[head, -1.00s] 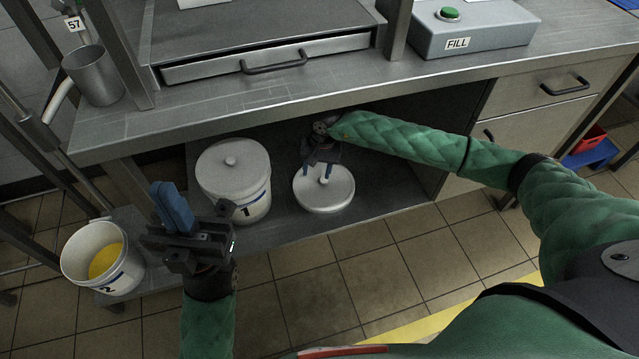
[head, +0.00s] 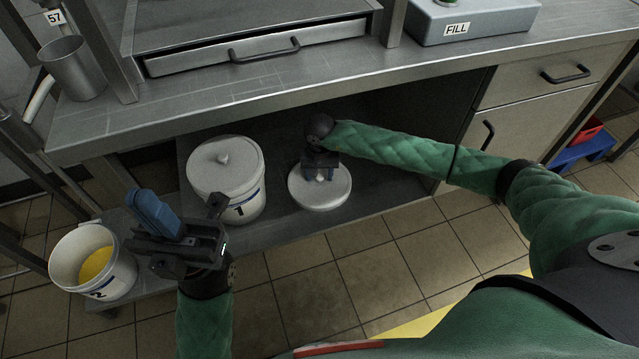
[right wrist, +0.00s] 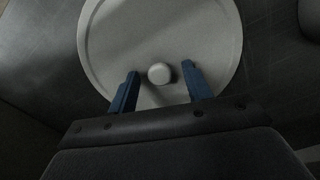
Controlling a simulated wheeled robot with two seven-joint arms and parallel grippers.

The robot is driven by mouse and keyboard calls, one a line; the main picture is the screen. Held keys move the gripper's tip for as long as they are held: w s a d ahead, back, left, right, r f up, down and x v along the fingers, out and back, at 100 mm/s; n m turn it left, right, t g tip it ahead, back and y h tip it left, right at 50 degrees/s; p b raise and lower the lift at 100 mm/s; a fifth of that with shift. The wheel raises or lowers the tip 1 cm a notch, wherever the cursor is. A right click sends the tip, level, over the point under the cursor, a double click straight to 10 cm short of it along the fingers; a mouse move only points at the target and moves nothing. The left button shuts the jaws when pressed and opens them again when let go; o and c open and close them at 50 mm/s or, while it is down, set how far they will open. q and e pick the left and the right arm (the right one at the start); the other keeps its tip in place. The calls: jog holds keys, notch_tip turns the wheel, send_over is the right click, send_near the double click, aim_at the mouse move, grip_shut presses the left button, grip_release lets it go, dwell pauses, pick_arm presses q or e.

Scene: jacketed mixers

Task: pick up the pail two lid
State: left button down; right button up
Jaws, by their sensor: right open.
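The pail two lid (head: 320,195) is a round white lid with a small knob, lying on the lower shelf; it also shows in the right wrist view (right wrist: 115,45). My right gripper (head: 321,178) is above it. In the right wrist view, the right gripper's blue fingers (right wrist: 160,85) are apart on either side of the round knob (right wrist: 160,73), with gaps. Pail two (head: 110,277), open with yellow contents, stands left. My left gripper (head: 150,210) is near pail two; its blue fingers look close together, but whether they are shut is unclear.
Pail one (head: 243,197), white with its lid on, stands left of the loose lid. The steel worktop (head: 280,105) overhangs the lower shelf (head: 285,228). A drawer cabinet (head: 470,135) bounds the shelf on the right. The tiled floor in front is clear.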

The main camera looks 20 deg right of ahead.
grip_shut()
